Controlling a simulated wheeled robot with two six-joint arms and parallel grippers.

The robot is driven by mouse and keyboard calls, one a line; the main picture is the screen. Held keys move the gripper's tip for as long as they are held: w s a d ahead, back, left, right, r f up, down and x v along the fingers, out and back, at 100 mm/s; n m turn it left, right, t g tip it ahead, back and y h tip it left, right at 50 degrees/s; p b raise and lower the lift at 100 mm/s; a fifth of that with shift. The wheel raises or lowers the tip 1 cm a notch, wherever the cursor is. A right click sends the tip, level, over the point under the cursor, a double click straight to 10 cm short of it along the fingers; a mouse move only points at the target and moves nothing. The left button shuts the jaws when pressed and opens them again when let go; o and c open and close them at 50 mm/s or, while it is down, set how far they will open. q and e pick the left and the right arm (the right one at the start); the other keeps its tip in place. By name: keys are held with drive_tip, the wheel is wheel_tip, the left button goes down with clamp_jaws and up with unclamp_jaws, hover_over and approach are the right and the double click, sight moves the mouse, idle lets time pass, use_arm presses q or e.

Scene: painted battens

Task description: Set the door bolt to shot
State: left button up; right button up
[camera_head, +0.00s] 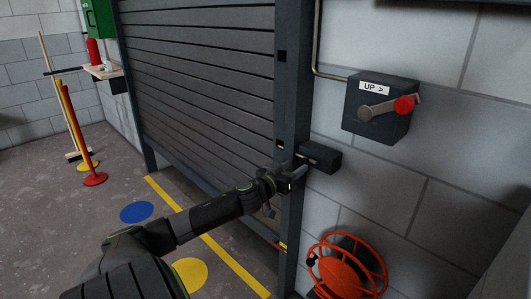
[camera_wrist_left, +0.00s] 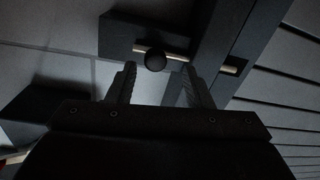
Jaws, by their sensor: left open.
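The door bolt's dark housing (camera_head: 322,157) is fixed to the wall beside the dark door post. In the left wrist view its pale rod (camera_wrist_left: 175,56) crosses toward the post, with a round black knob (camera_wrist_left: 155,60) on it. A dark slot (camera_wrist_left: 236,67) in the post shows a pale piece at its edge; I cannot tell how far the rod reaches in. My left gripper (camera_head: 298,178) is at the bolt. In the wrist view its open fingers (camera_wrist_left: 158,78) lie either side of the knob, apart from it. My right gripper is out of view.
A grey control box (camera_head: 376,108) marked "UP >" with a red-knobbed lever (camera_head: 390,106) is above right of the bolt. An orange hose reel (camera_head: 347,268) is below. The slatted shutter (camera_head: 205,80) is left of the post (camera_head: 294,110). Red and yellow posts (camera_head: 80,130) stand far left.

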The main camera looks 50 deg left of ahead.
use_arm(q)
drive_tip(key=s+d+p, duration=0.1)
drive_tip(key=s+d, duration=0.1)
drive_tip(key=s, duration=1)
drive_tip(key=shift+s, duration=0.15)
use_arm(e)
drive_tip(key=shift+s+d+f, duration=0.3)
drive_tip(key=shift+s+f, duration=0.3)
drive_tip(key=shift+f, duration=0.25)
